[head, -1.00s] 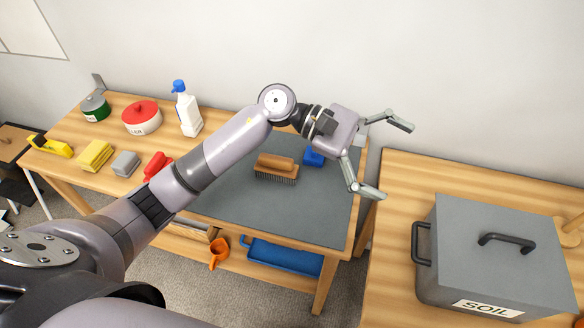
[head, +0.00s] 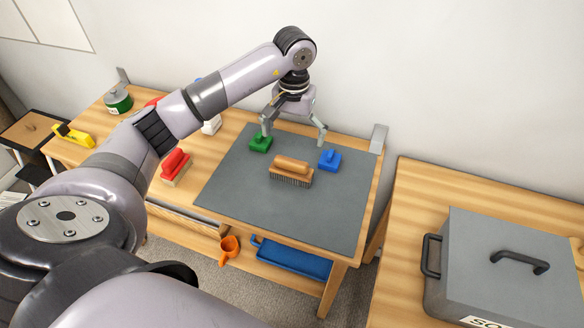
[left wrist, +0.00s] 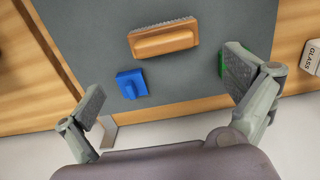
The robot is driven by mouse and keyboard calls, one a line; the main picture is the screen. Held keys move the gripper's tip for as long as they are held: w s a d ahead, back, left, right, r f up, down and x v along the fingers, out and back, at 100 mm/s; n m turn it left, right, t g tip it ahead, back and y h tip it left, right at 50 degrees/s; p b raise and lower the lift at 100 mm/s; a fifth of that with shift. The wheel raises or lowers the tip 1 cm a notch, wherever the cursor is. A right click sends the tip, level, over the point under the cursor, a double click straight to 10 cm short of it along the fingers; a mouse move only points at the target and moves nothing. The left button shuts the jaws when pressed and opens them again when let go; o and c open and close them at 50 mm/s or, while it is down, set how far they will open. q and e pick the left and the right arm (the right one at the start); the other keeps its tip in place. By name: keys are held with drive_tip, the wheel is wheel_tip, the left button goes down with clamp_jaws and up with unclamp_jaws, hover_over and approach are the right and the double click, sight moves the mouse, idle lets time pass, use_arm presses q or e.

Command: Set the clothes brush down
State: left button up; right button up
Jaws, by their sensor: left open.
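The clothes brush (head: 291,171) has a wooden back and dark bristles. It rests bristles down on the grey mat (head: 235,185) on the wooden table, and in the left wrist view the brush (left wrist: 164,40) lies beyond the fingers, touching neither. My left gripper (head: 294,137) is open and empty, pointing down above the back part of the mat, behind the brush. In the left wrist view its fingers (left wrist: 165,105) are spread wide. My right gripper is not in view.
A grey lidded box (head: 500,270) sits on the right table. The mat's front is clear.

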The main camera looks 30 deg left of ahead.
use_arm(q)
hover_over(292, 159)
drive_tip(key=f, duration=0.4)
drive_tip(key=shift+s+d+f+p, duration=0.25)
drive_tip(key=shift+d+f+p, duration=0.1)
drive_tip(key=shift+d+p, duration=0.05)
drive_tip(key=f, duration=0.1)
drive_tip(key=f+p, duration=0.1)
drive_tip(key=f, duration=0.1)
drive_tip(key=f+p, duration=0.1)
drive_tip(key=f, duration=0.1)
drive_tip(key=shift+w+a, duration=0.15)
drive_tip(key=shift+a, duration=0.2)
drive_tip(key=shift+f, duration=0.15)
drive_tip(key=shift+c, duration=0.4)
drive_tip(key=c, duration=1.2)
